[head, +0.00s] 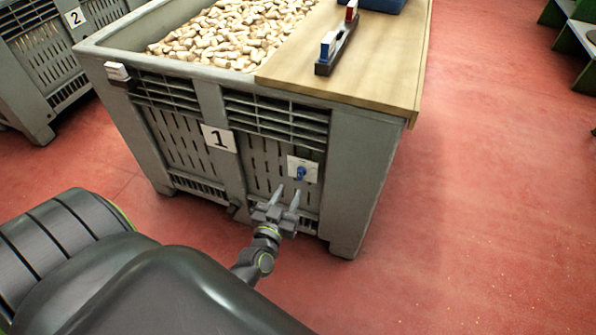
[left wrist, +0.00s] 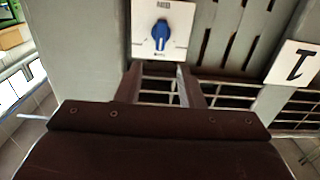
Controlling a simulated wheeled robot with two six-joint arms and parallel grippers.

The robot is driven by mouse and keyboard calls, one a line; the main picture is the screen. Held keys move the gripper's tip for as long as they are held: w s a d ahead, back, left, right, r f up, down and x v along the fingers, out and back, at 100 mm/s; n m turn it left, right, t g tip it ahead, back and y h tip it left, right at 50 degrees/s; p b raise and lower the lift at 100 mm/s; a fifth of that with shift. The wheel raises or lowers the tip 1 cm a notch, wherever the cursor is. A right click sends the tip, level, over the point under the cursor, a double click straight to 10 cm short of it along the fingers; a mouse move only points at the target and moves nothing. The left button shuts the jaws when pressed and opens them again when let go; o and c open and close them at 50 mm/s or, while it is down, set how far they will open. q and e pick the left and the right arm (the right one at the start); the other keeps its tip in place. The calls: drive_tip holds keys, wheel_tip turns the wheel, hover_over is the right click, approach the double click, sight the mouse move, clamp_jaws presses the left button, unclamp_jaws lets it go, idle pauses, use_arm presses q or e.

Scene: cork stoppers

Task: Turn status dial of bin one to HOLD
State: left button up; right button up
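The blue status dial (head: 301,173) sits on a small white plate (head: 311,168) on the front of the grey bin one (head: 361,165), right of its number 1 sign (head: 219,138). In the left wrist view the dial (left wrist: 160,35) shows as a blue knob on its white plate (left wrist: 182,18); the lettering is too small to read surely. My left gripper (head: 287,192) is open and empty, with its fingers apart just below and in front of the dial, not touching it. In the left wrist view its two fingers (left wrist: 158,75) point toward the plate. My right gripper is not in view.
Bin one holds many corks (head: 230,35). A wooden board (head: 385,60) covers its right part, bearing a dark rail with a blue and a red-white block (head: 338,42). Bin two (head: 35,60) stands behind at left. The red floor (head: 480,200) at right is clear.

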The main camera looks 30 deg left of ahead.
sight(299, 173)
use_arm(q)
drive_tip(key=x, duration=0.8)
drive_tip(key=shift+s+d+f, duration=0.1)
clamp_jaws()
